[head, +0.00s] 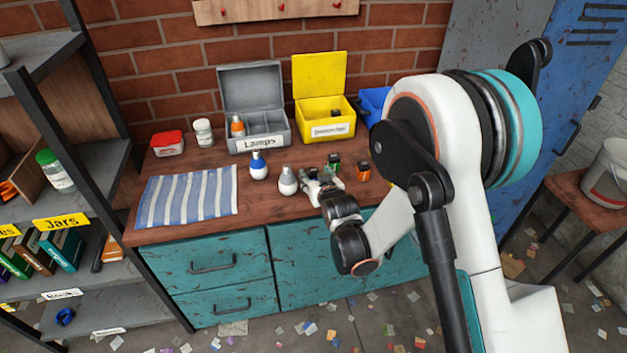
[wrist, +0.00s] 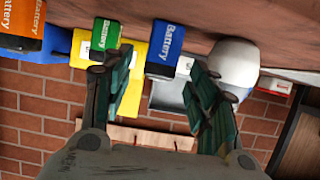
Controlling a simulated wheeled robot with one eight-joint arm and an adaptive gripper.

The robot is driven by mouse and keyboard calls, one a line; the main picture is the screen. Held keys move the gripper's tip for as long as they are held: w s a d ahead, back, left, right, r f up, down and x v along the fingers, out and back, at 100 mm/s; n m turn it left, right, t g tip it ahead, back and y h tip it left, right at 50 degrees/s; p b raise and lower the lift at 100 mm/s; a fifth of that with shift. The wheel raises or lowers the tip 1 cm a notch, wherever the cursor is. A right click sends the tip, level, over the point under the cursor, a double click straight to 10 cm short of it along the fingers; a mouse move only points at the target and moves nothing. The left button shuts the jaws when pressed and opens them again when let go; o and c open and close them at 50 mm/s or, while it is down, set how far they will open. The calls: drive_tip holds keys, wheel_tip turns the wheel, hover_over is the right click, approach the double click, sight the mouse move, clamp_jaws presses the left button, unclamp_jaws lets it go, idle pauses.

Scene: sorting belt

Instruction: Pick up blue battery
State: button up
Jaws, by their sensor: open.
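The blue battery (wrist: 165,48) stands on the workbench in the wrist view, which is upside down. It shows between the two fingers, ahead of them. My gripper (wrist: 160,68) is open with nothing held. In the head view my gripper (head: 319,182) is low over the bench, and the blue battery is hidden or too small to make out there. A green battery (head: 334,160) stands just behind the gripper, and it shows beside one finger in the wrist view (wrist: 105,35). An orange battery (head: 363,172) stands to the right.
A white-grey lamp (head: 287,182) stands close left of my gripper, with a blue-and-white lamp (head: 258,165) beyond it. A grey lamps box (head: 262,144), an open yellow box (head: 325,126) and a blue bin (head: 374,100) line the back. A striped cloth (head: 188,197) lies left.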

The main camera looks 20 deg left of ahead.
sight(315, 176)
drive_tip(key=b+x, duration=0.1)
drive_tip(key=x, duration=0.3)
drive_tip(key=shift+f, duration=0.15)
drive_tip(key=c, duration=1.2)
drive_tip(key=shift+c, duration=0.2)
